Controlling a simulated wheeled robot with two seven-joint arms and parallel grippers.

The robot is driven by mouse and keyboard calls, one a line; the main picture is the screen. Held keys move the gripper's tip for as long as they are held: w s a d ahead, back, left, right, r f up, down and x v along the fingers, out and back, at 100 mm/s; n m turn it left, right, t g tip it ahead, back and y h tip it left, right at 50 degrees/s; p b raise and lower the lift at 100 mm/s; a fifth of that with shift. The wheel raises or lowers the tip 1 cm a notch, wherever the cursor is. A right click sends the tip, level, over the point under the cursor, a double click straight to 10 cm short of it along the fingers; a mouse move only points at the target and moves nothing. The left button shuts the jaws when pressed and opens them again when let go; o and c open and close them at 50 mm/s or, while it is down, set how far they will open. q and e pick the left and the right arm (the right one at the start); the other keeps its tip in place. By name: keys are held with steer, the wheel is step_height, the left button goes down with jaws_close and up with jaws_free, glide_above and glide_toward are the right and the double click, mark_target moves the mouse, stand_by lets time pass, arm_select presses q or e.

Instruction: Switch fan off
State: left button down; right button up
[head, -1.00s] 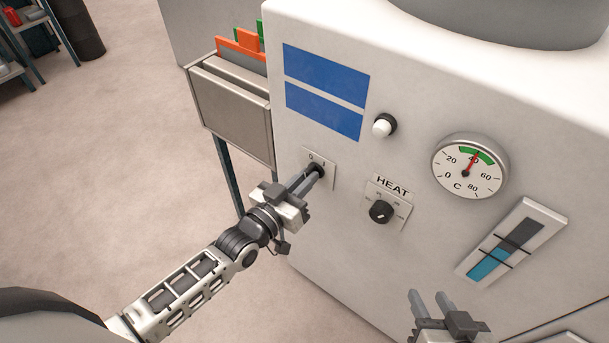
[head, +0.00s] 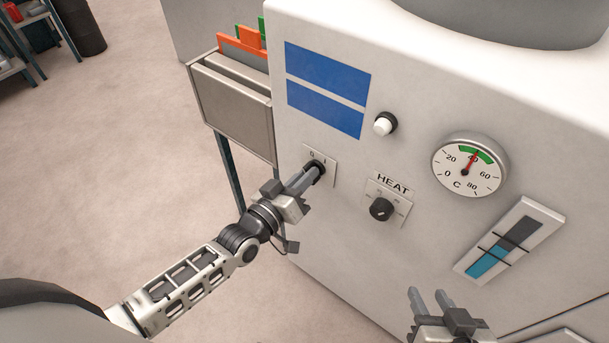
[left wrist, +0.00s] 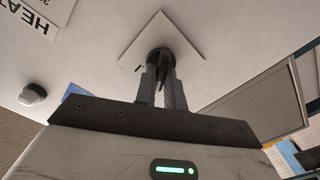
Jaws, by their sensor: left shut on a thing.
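The fan switch is a black rotary knob (head: 318,167) on a small white plate (head: 331,178) marked 0 and I, on the machine's front. My left gripper (head: 313,173) is shut on this knob, and its fingers hide most of it. In the left wrist view the knob (left wrist: 160,58) sits between the two fingertips, in front of the tilted plate (left wrist: 187,42). The knob's exact pointing is hard to tell. My right gripper (head: 431,299) is open and empty at the bottom, apart from the panel.
A HEAT knob (head: 381,209) is right of the switch. A white button (head: 384,123), a round gauge (head: 470,166) and a blue level indicator (head: 511,240) are on the same panel. A grey folder holder (head: 231,107) is at the left.

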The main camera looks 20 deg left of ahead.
arm_select(q)
steer(key=c, duration=1.5)
jaws_free()
steer(key=v, duration=1.6)
steer(key=d+m+g+y, duration=0.1)
steer(key=d+g, duration=0.1)
steer(key=s+d+m+g+y+p, duration=0.1)
steer(key=m+g, duration=0.1)
steer(key=s+d+f+m+g, duration=0.1)
steer(key=d+g, duration=0.1)
steer(key=shift+s+d+f+y+p, duration=0.1)
steer(key=shift+d+f+y+p, duration=0.05)
steer(key=shift+d+y+p, duration=0.25)
